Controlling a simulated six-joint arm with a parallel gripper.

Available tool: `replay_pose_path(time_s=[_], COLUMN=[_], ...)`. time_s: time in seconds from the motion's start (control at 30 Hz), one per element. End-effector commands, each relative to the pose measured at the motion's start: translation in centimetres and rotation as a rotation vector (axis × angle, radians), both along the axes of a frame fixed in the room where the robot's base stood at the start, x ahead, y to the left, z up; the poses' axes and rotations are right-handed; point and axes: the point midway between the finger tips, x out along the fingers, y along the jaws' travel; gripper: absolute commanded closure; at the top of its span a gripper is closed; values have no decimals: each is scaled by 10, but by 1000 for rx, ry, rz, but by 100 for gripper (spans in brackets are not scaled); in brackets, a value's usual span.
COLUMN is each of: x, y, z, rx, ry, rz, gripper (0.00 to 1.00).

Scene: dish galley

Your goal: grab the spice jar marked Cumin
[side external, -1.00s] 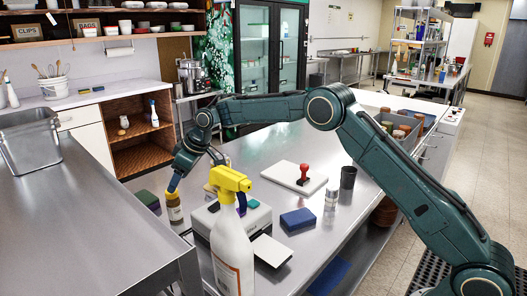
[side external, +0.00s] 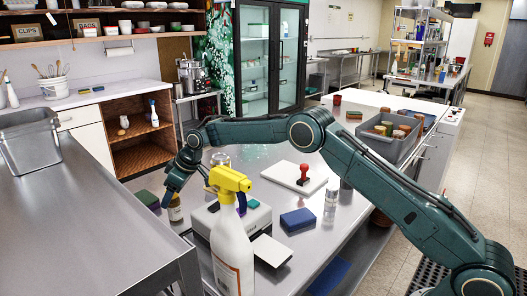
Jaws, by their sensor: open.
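A small spice jar (side external: 175,208) with a pale label and brownish contents stands upright near the left edge of the steel counter. Its label is too small to read, so I cannot tell if it says Cumin. My gripper (side external: 171,192) is open, with its fingers pointing down at the jar's top. The jar's upper part is partly hidden by the fingers. I cannot tell whether they touch it.
A white spray bottle (side external: 231,245) with a yellow head stands in front, near a grey box (side external: 204,216). A green sponge (side external: 147,198) lies left of the jar. A blue sponge (side external: 298,219), red stamp (side external: 304,174) and grey bin (side external: 375,142) are to the right.

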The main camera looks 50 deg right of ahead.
Motion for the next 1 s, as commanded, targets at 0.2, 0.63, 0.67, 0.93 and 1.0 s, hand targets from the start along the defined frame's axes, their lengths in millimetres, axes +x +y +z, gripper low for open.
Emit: replay_pose_path(time_s=[0.2,0.63,0.67,0.93,1.0], x=[4,3,3,3,4], y=[3,3,3,2,2], z=[-8,-7,-7,-7,-7], rx=[0,0,0,0,0], ry=[0,-1,-1,-1,-2], rz=[0,0,0,0,0], gripper=[37,37,37,87,88])
